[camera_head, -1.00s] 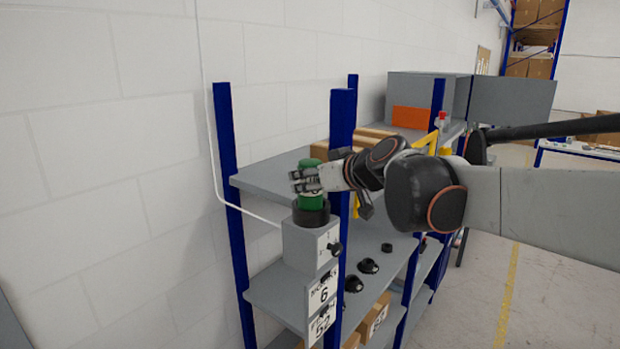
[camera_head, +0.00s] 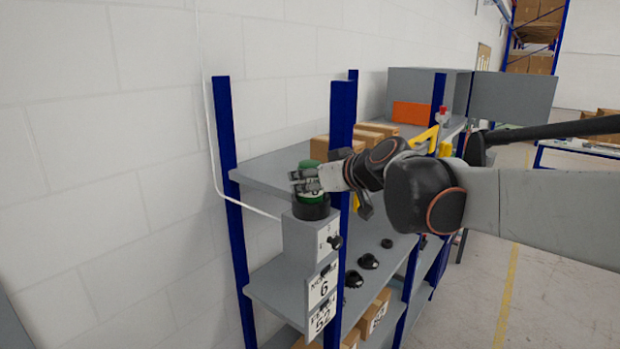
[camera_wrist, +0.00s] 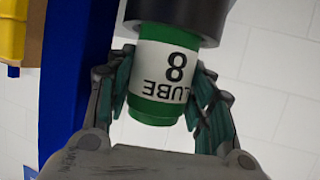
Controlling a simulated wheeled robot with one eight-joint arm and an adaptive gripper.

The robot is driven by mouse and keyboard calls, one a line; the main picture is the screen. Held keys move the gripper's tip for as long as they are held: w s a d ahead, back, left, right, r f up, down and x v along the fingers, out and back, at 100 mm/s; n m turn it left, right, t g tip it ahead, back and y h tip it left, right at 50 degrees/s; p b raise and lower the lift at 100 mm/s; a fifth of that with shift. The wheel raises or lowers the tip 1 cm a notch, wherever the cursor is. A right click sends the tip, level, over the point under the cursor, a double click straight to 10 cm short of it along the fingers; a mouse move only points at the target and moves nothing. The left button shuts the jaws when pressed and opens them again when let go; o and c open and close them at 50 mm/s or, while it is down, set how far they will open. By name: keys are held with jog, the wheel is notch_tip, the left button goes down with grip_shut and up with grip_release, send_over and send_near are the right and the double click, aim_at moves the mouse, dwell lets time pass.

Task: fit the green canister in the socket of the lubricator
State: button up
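The green canister (camera_head: 308,196) stands upright at the black ring-shaped socket (camera_head: 311,211) on top of the grey lubricator box (camera_head: 299,239). In the wrist view the canister (camera_wrist: 160,107) shows a white label reading "LUBE 8", upside down in the picture. There its end goes inside the dark socket rim (camera_wrist: 180,18); how deep it sits is hidden. My gripper (camera_head: 300,181) reaches in from the right with its fingers around the canister's sides. In the wrist view the fingers of my gripper (camera_wrist: 164,85) lie against both sides of it.
A blue shelf post (camera_head: 341,125) stands just right of the lubricator, close to my wrist. The lubricator has a black knob (camera_head: 334,242) on its front. Black round parts (camera_head: 368,262) lie on the shelf to the right. Cardboard boxes (camera_head: 375,130) stand on the shelf behind.

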jog(key=o, duration=0.3)
jog(key=shift+a, duration=0.1)
jog(key=shift+s+d+r, duration=0.15)
jog(key=shift+s+d, duration=0.1)
jog(key=shift+d, duration=0.05)
jog(key=v, duration=1.1)
jog(key=shift+s, duration=0.15)
jog(key=shift+r, duration=0.1)
jog(key=s+d+f+m+g+h+b, duration=0.1)
jog(key=s+d+f+b, duration=0.3)
jog(key=f, duration=1.4)
jog(key=s+d+f+m+g+h+b, duration=0.1)
jog(key=s+d+f+m+h+b, duration=0.2)
jog(key=s+f+b, duration=0.7)
jog(key=s+d+f+m+g+h+b, duration=0.2)
jog(key=s+d+f+b, duration=0.4)
jog(key=f+b, duration=1.2)
notch_tip(320, 180, down, 9)
jog(key=shift+s+r+m+h, duration=0.1)
jog(key=shift+s+m+h, duration=0.3)
jog(key=shift+s+h, duration=0.4)
jog(key=shift+s+d+f, duration=0.1)
jog(key=shift+f, duration=0.2)
jog(key=shift+c, duration=0.3)
